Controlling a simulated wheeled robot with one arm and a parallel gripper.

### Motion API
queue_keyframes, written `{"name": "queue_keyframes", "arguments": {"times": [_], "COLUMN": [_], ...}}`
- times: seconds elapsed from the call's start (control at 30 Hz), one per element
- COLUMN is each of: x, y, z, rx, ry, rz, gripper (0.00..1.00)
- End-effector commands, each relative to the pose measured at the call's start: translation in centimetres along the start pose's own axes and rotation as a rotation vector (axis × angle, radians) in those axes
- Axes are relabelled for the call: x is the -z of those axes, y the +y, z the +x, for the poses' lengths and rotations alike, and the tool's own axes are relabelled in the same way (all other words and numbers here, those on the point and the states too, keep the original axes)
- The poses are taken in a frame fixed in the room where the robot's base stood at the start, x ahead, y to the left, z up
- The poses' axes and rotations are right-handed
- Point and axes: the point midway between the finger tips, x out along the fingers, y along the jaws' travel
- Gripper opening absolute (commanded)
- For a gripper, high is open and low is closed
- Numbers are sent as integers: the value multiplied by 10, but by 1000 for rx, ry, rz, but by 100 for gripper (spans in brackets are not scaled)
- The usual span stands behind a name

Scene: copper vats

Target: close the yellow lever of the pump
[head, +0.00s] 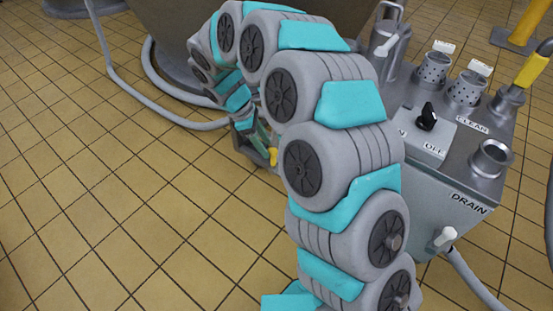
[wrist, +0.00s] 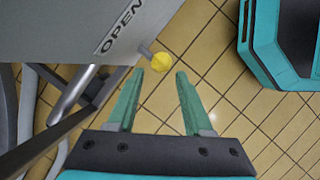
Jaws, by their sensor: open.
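In the wrist view, a round yellow knob (wrist: 162,62) on a short grey stem sticks out beside the grey pump housing (wrist: 75,28), close to the word OPEN; I take it as the end of the yellow lever. My gripper (wrist: 159,77) is open, with its two teal fingers apart and nothing between them. The knob appears just beyond the fingertips, roughly midway between them; I cannot tell the depth gap. In the head view, a small yellow piece (head: 273,157) shows beside the pump, near my gripper. My arm hides most of the gripper and much of the pump's near side there.
The grey machine top (head: 465,140) carries a black knob (head: 427,117), metal cups and a yellow-handled part (head: 532,70). White hoses (head: 150,110) run on the floor beside a large vat (head: 165,30). The tiled floor (head: 110,210) at left is clear.

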Motion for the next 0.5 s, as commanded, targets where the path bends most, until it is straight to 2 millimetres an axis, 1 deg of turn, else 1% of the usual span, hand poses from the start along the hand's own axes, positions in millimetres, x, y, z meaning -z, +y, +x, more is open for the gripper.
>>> {"name": "queue_keyframes", "arguments": {"times": [0.1,0.3,0.4,0.5], "x": [0,0,0,0], "y": [-2,-1,-1,-1], "z": [19,50,60,67], "rx": [5,4,5,3], "ry": [-1,-1,-1,0], "rz": [-1,1,1,1], "gripper": [51,51,51,51]}}
